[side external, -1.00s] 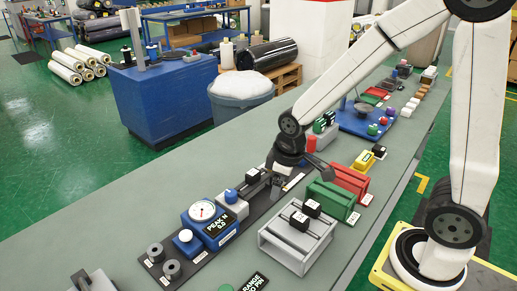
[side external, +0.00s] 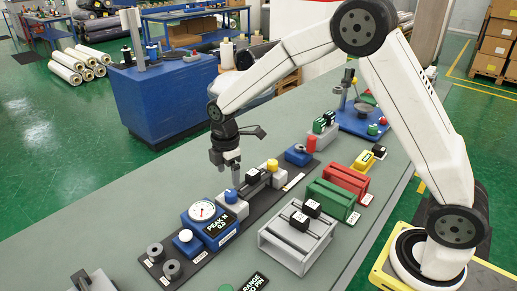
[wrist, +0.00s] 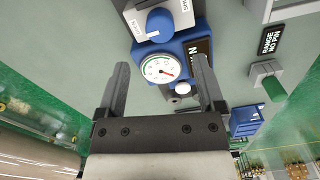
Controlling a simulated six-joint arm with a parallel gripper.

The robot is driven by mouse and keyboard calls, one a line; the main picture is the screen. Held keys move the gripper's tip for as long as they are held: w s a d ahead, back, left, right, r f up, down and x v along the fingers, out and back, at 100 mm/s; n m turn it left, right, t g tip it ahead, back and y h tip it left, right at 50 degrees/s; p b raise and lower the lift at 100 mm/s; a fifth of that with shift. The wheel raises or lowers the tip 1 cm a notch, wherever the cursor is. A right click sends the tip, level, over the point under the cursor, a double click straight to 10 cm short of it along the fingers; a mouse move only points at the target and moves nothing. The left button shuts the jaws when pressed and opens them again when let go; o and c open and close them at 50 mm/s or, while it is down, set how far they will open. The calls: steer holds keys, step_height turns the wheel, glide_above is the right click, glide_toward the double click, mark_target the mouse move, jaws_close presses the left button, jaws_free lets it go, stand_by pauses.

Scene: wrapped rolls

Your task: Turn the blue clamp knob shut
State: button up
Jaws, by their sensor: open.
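The blue clamp knob (side external: 231,195) sits on a grey clamp block (side external: 232,211), beside the blue gauge box (side external: 209,224) on the dark base strip. In the wrist view the knob (wrist: 160,23) shows near the top middle, with a pale mark on its side. My gripper (side external: 227,181) points down, just above and behind the knob in the side view. In the wrist view its fingers (wrist: 160,66) are apart with nothing between them; the dial appears in the gap, and the knob lies beyond the fingertips. Contact is not visible.
A black block and yellow knob (side external: 272,166) stand right of the clamp. A white-topped knob (side external: 185,236) and grey cylinders (side external: 172,269) stand left of the gauge. A grey rack (side external: 297,246) and green block (side external: 331,199) stand in front. Bench behind the strip is clear.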

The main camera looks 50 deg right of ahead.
mark_target(230, 192)
steer(key=shift+f, duration=3.9)
jaws_close()
steer(key=shift+m, duration=2.3)
